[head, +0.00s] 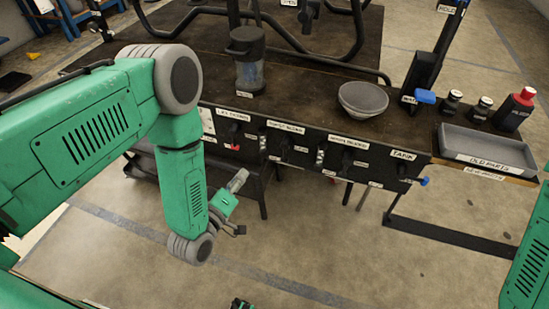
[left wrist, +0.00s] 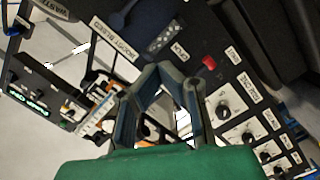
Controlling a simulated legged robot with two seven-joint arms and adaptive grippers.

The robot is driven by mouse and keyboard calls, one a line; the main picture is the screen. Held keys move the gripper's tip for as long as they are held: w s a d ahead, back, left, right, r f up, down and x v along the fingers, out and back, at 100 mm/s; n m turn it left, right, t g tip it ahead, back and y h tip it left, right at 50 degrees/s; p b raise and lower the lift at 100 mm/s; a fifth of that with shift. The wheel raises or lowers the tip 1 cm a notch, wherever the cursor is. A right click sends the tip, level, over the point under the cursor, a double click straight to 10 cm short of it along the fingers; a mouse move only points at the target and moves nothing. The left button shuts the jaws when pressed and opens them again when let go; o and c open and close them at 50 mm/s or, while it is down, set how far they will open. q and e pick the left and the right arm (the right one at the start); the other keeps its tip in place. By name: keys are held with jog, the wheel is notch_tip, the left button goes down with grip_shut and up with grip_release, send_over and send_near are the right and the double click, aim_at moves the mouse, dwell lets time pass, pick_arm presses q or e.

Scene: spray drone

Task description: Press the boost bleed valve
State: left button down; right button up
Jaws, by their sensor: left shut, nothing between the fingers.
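The table edge bears a grey bowl (head: 362,98), a clear dark-lidded jar (head: 248,65), a grey OLD PARTS tray (head: 488,150), and a red-capped bottle (head: 516,110). A TANK label (head: 403,155) sits further right on the panel. The floor before it is open.

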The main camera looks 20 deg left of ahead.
aim_at(286, 150)
pick_arm(q)
jog(key=w+b, duration=0.1)
jog(key=w, duration=0.2)
jog(key=w+d+b, duration=0.1)
jog(key=w, duration=0.3)
jog(key=w+d+f+b, duration=0.1)
jog(key=w, duration=0.2)
jog(key=shift+w+b, duration=0.15)
jog(key=shift+b, duration=0.15)
jog(key=shift+d+f+b, duration=0.45)
jog(key=shift+d+f, duration=0.3)
jog(key=shift+d, duration=0.35)
jog(key=shift+d+f, duration=0.2)
jog(key=shift+d, duration=0.3)
